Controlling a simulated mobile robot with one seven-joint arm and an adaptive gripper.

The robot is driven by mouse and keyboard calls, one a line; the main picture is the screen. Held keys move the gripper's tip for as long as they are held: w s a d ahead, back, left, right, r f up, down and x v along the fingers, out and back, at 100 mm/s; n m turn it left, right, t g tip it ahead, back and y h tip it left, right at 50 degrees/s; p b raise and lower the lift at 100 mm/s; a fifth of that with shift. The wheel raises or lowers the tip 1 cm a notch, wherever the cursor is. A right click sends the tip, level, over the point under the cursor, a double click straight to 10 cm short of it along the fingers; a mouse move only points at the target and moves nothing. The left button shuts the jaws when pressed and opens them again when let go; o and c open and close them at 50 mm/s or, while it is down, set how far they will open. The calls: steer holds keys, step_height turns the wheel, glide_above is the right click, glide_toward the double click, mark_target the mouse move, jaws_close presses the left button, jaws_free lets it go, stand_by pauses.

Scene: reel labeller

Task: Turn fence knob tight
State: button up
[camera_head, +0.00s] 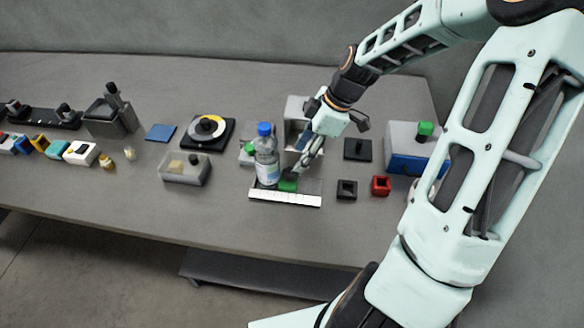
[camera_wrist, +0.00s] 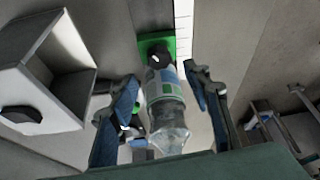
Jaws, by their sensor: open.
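A green block with a dark knob (camera_head: 288,184) stands on the labeller's plate behind the white ruled strip (camera_head: 285,198). The green block also shows in the wrist view (camera_wrist: 172,46), above my fingertips. My gripper (camera_head: 298,168) points down just above and behind the block, its fingers apart. In the wrist view its blue-grey fingers (camera_wrist: 160,74) flank a clear bottle (camera_wrist: 168,112) in the picture. The bottle (camera_head: 266,158), blue-capped, stands upright left of the block. Whether a finger touches the bottle or knob, I cannot tell.
An open white box (camera_head: 293,108) stands close behind my gripper; it shows at left in the wrist view (camera_wrist: 48,38). A black cup (camera_head: 346,189) and a red cup (camera_head: 381,186) sit to the right. A clear tray (camera_head: 184,171) is left. The table's front strip is clear.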

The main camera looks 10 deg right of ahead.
mark_target(290, 172)
steer(key=x, duration=0.7)
steer(key=shift+r, duration=0.1)
steer(key=c, duration=1.2)
steer(key=shift+o, duration=0.2)
steer(key=m+t+b, duration=0.1)
steer(key=m, duration=0.3)
steer(key=shift+s+h, duration=0.15)
steer(key=shift+h, duration=0.25)
steer(key=shift+a+m+t+h+b, duration=0.1)
steer(key=shift+m+t+h+b, duration=0.4)
steer(key=shift+m, duration=1.1)
